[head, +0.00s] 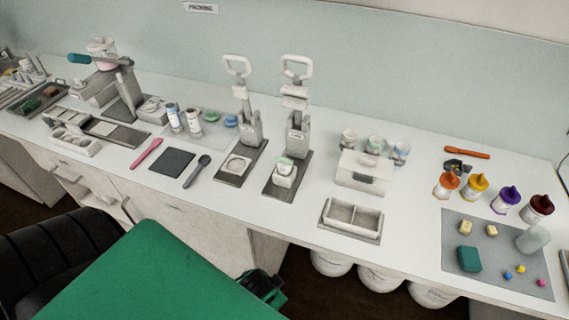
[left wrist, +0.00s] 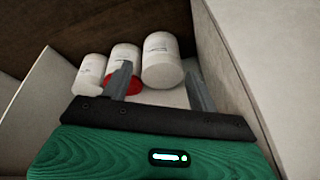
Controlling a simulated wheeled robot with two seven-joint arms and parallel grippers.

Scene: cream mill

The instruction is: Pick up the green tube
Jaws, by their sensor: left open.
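I cannot single out a green tube for certain. Two small upright tubes, a left one (head: 173,117) and a right one (head: 193,121), stand on a grey mat at the left of the counter in the head view; their colours are hard to tell. My left gripper (head: 264,288) is low, in front of the counter's edge and well away from these tubes. In the left wrist view, the left gripper (left wrist: 160,80) shows its two fingers apart with nothing between them. My right gripper is not in view.
White buckets (head: 380,279) stand under the counter; white containers (left wrist: 163,60) show beyond my left fingers. Two press stands (head: 249,130) (head: 299,135) stand mid-counter. A white box (head: 364,172), a divided tray (head: 352,216) and capped bottles (head: 474,186) are farther right.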

